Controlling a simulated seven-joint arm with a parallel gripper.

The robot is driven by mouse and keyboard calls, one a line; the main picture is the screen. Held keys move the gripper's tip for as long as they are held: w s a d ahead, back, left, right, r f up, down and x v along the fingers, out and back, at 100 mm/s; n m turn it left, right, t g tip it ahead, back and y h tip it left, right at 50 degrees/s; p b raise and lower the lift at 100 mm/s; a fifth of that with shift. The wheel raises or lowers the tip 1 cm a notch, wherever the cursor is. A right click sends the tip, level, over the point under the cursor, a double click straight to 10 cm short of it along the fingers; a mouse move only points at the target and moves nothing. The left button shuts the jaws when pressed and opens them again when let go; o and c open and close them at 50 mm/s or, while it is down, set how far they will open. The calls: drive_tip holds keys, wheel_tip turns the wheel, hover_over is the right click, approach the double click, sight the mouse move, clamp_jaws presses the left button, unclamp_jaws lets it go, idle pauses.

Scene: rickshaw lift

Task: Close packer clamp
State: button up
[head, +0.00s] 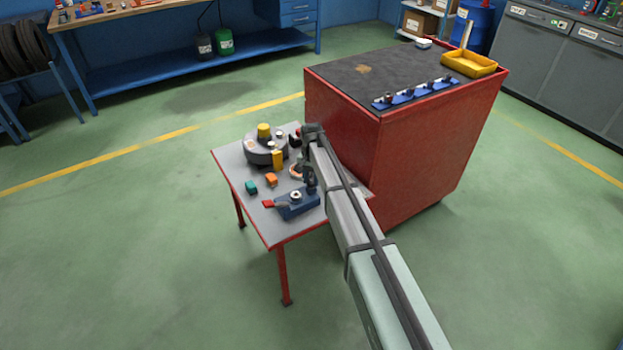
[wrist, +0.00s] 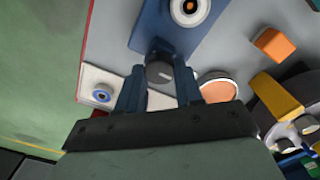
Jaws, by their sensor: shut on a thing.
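The packer clamp (head: 297,207) appears to be the blue block with a pale round part on top and a red piece at its left, near the front of the small table. In the wrist view its blue body (wrist: 207,38) carries a white ring with an orange centre. My gripper (wrist: 159,78) points down at the clamp, its two fingers shut on a dark grey round knob (wrist: 159,70) at the body's near end. The knob's lower part and any link to the clamp are hidden. In the head view my gripper (head: 310,184) is small and dark beside the clamp.
The small red-edged table (head: 228,165) also holds an orange block (head: 271,180), a teal block (head: 251,188), a yellow block (head: 277,160) and a grey round drum (head: 264,149). A tall red cabinet (head: 343,135) stands close behind, to the right. The floor in front is clear.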

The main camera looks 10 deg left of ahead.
drive_tip(key=shift+n, duration=0.4)
drive_tip(key=n, duration=0.3)
drive_tip(key=shift+n, duration=0.4)
drive_tip(key=n, duration=0.4)
drive_tip(key=shift+a+n, duration=0.1)
drive_tip(key=shift+n, duration=0.2)
drive_tip(key=n, duration=0.4)
drive_tip(key=shift+s, duration=0.1)
drive_tip(key=shift+n, duration=2.5)
drive_tip(key=o, duration=1)
drive_tip(key=shift+o, duration=0.2)
drive_tip(key=shift+r, duration=0.1)
